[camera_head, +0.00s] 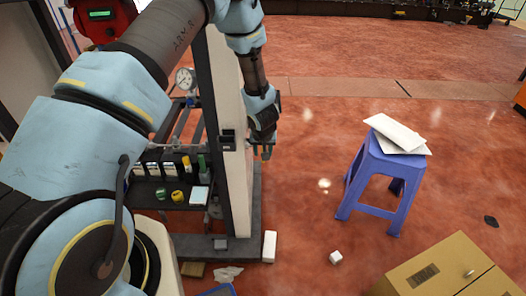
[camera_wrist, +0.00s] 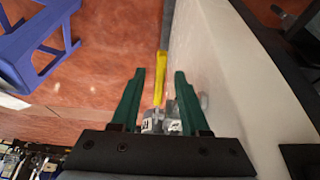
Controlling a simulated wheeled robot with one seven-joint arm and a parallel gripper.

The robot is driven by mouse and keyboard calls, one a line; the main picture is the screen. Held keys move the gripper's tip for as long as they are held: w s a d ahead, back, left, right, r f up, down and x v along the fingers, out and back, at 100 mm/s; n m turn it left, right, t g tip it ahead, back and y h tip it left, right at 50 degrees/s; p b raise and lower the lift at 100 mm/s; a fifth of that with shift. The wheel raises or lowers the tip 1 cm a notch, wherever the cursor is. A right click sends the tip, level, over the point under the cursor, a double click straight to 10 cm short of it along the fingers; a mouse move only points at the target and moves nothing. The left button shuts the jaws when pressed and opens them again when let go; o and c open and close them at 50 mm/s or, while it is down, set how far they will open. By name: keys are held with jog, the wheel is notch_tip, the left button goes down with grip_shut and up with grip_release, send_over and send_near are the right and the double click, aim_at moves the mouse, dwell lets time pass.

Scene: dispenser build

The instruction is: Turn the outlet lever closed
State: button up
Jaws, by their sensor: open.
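The outlet lever (camera_wrist: 161,78) is a yellow bar in the wrist view. It runs lengthwise away from a grey metal valve body (camera_wrist: 153,122), close beside the white panel (camera_wrist: 222,75). My gripper (camera_wrist: 160,72) has two green fingers, which are open, one on each side of the lever in the picture. A gap shows on both sides, and I see no contact; the depth between fingers and lever is hard to tell. In the head view my gripper (camera_head: 263,154) hangs at the right side of the upright panel (camera_head: 232,110); the lever cannot be made out there.
A shelf (camera_head: 150,196) with small bottles and a pressure gauge (camera_head: 185,79) are left of the panel. A blue stool (camera_head: 375,180) with white boards (camera_head: 400,134) stands right. A cardboard box (camera_head: 435,270) and a white block (camera_head: 269,246) are nearer. Floor between panel and stool is mostly clear.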

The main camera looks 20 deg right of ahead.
jog(key=shift+c, duration=0.3)
grip_shut()
dwell(1.1)
